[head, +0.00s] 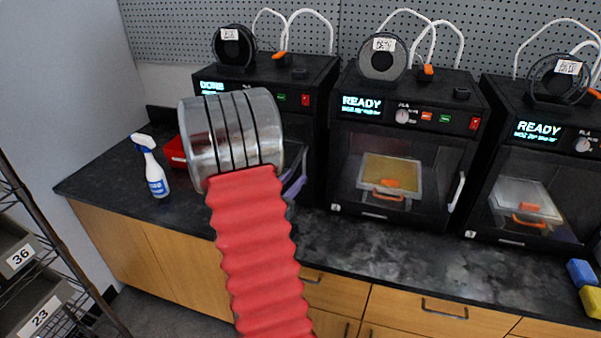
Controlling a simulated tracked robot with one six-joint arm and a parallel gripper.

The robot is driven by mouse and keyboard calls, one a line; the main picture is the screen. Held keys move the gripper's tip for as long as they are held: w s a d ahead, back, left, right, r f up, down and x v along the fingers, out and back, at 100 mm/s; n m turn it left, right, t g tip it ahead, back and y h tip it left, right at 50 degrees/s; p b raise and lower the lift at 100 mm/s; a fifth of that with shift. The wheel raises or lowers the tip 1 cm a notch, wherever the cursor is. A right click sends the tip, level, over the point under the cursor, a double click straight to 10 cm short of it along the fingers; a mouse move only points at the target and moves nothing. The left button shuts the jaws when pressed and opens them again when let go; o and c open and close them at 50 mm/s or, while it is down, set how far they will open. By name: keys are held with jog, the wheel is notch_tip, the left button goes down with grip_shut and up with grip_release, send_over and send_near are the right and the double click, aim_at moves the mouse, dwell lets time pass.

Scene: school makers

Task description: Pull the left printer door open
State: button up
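The left printer (319,82) is a black box at the back left of the counter. Its display (211,87) is lit but partly cut off by my arm. My red arm and its metal wrist cover most of its front, so most of the door is hidden. A small grey-purple bar shape (294,187) shows at the door's lower right, beside the wrist. I cannot tell if it is the door's handle or part of my gripper. My gripper's fingers are not distinguishable; the wrist hides that area. I cannot tell whether the door is shut or ajar.
A middle printer (345,150) and a right printer (490,165), both showing READY, stand on the dark counter (370,252). A spray bottle (155,175) and a red object (175,153) are at left. Blue (581,272) and yellow (590,300) blocks are at right. A wire rack (50,235) stands front left.

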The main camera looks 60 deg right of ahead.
aim_at(304, 169)
jog(key=shift+s+d, duration=0.1)
jog(key=shift+d, duration=2.5)
jog(key=shift+c, duration=0.2)
grip_shut()
jog(key=shift+a, duration=0.15)
jog(key=shift+s, duration=0.1)
